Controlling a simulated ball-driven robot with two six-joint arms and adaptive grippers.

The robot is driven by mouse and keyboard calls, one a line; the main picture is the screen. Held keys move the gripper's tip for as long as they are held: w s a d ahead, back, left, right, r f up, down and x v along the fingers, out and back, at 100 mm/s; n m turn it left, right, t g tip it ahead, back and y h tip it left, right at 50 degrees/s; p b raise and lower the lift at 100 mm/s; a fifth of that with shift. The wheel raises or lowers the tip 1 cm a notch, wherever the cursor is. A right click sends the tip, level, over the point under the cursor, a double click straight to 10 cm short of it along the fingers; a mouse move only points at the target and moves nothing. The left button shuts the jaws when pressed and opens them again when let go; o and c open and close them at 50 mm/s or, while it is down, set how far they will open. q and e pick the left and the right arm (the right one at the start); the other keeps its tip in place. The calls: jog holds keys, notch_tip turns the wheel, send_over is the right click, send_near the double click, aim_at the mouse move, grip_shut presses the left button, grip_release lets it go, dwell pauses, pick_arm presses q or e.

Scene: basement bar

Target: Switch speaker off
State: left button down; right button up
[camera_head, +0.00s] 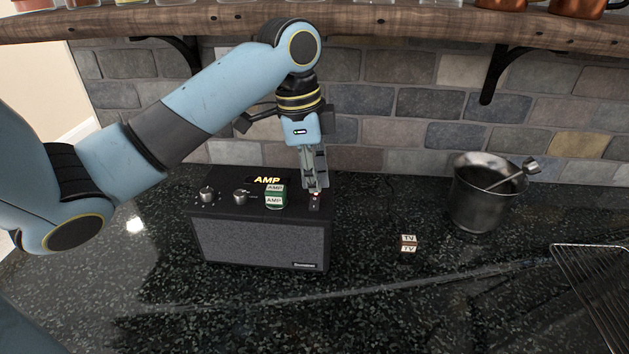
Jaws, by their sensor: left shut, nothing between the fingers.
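The speaker (258,243) is a black box with a grey front grille, standing on the dark stone counter. Its top carries two silver knobs, the left one (207,194) and the right one (241,196), and a lit "AMP" label. A small switch (315,203) with a red glow sits at the right end of the top. My left gripper (316,188) points down with its fingers shut and empty, right over the switch. The fingertips partly hide the switch, and I cannot tell whether they touch it. My right gripper is not in view.
A green-and-white "AMP" block (275,197) sits on the speaker top. A small "TV" block (409,243) lies on the counter. A dark metal bucket (483,200) with a scoop stands at right, near a wire rack (597,285). A wooden shelf (420,27) hangs above.

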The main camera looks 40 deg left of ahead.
aim_at(314, 199)
pick_arm(q)
jog(key=shift+f, duration=0.2)
dwell(0.6)
jog(key=shift+f+b, duration=0.5)
jog(key=shift+f, duration=0.5)
jog(key=shift+r, duration=0.1)
dwell(0.3)
notch_tip(314, 199, up, 2)
jog(key=p, duration=0.3)
jog(key=shift+r, duration=2.4)
